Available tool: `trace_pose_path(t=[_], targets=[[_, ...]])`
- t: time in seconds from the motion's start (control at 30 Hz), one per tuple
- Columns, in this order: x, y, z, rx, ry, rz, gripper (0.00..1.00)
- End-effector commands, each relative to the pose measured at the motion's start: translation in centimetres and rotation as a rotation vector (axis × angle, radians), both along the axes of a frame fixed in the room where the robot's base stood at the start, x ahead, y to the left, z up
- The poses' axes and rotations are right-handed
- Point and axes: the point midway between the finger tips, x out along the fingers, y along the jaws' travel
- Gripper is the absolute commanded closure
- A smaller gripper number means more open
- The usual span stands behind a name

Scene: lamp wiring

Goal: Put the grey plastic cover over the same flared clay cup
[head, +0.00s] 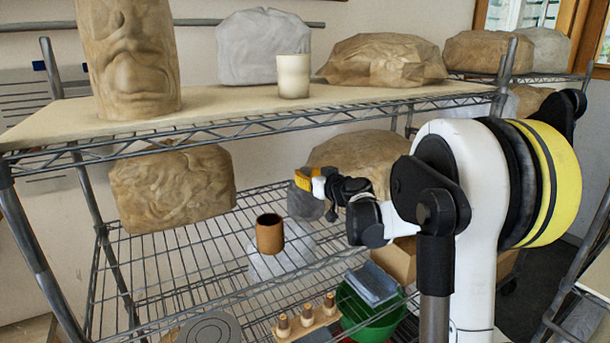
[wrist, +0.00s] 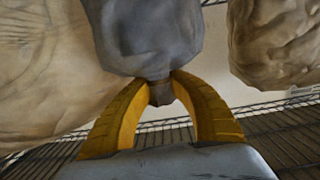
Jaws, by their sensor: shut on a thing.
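A brown clay cup (head: 269,234) stands upright and uncovered on the wire shelf below the top board. My gripper (head: 304,180) has yellow fingers and is to the right of the cup and higher in the head view. It is shut on the grey plastic cover (head: 304,204), a crumpled grey piece that shows beneath the fingers. In the wrist view, my gripper (wrist: 162,88) pinches a narrow neck of the cover (wrist: 150,38), whose wide body fills the top middle. The cover and the cup look apart. The cup is not clearly visible in the wrist view.
A pale sheet (head: 282,264) lies around the cup's foot. Large brown wrapped lumps flank it, one at left (head: 172,187) and one behind my gripper (head: 352,160). The top board (head: 215,111) holds a cream cup (head: 293,76) and a carved head (head: 132,60). A green bowl (head: 372,320) sits lower.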

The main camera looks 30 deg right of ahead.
Motion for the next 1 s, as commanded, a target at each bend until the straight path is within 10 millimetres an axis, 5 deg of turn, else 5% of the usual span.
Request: trace_pose_path(t=[0.1,0.13,0.2,0.23,0.63,1.0], targets=[[0.0,0.0,-0.3,0.000,0.000,0.000,1.00],[0.0,0.0,-0.3,0.000,0.000,0.000,0.78],[0.0,0.0,-0.3,0.000,0.000,0.000,0.57],[0.0,0.0,-0.3,0.000,0.000,0.000,0.55],[-0.9,-0.1,-0.1,0.000,0.000,-0.002,0.55],[-8.6,-0.3,1.1,0.000,0.000,-0.002,0.55]])
